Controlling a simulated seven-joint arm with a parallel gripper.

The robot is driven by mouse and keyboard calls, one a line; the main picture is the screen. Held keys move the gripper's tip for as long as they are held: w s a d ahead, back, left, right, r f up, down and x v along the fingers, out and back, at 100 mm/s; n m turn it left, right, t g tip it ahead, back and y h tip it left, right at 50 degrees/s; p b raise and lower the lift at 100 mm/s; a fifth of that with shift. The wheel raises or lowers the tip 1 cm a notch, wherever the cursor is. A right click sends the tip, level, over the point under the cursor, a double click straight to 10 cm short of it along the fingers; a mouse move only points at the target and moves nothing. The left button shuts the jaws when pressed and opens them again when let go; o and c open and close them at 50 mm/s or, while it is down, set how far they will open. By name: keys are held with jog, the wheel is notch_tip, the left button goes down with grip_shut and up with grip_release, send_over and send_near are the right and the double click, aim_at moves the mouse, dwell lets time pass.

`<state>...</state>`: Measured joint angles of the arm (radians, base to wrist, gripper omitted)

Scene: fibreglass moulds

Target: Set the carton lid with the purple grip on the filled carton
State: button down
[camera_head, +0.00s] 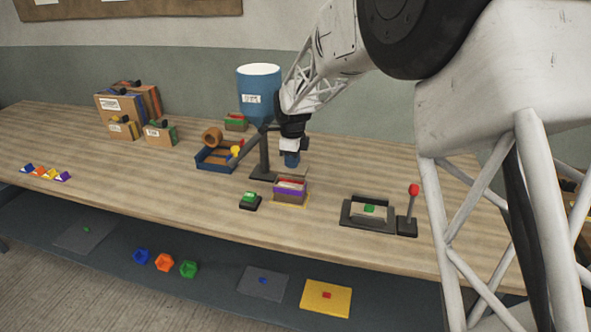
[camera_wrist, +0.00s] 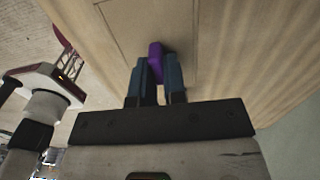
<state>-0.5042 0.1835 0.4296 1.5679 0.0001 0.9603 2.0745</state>
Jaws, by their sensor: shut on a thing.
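My gripper (camera_head: 291,163) hangs over the middle of the bench. In the wrist view its two blue fingers (camera_wrist: 157,85) are shut on the purple grip (camera_wrist: 156,60) of the carton lid. The lid's flat tan panel (camera_wrist: 125,20) shows beyond the fingers in that view. In the head view a small brown edge below the fingers may be the lid; it is too small to be sure. The brown carton with a purple band (camera_head: 290,191) stands just below my gripper. Red and white contents show at its top. I cannot tell whether lid and carton touch.
A dark post with a boom (camera_head: 264,155) stands close behind the carton. A green-button box (camera_head: 249,201) is at its left, and a dark fixture (camera_head: 368,213) with a red-knobbed lever (camera_head: 412,205) at its right. A blue tray (camera_head: 215,158) and blue drum (camera_head: 259,90) stand behind.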

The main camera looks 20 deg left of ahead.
jog(key=shift+w, duration=0.1)
jog(key=shift+f, duration=0.2)
dwell(0.4)
jog(key=shift+f, duration=2.55)
jog(key=shift+f, duration=0.25)
jog(key=c, duration=1.1)
grip_release()
jog(key=shift+r, duration=0.1)
jog(key=shift+r, duration=3.8)
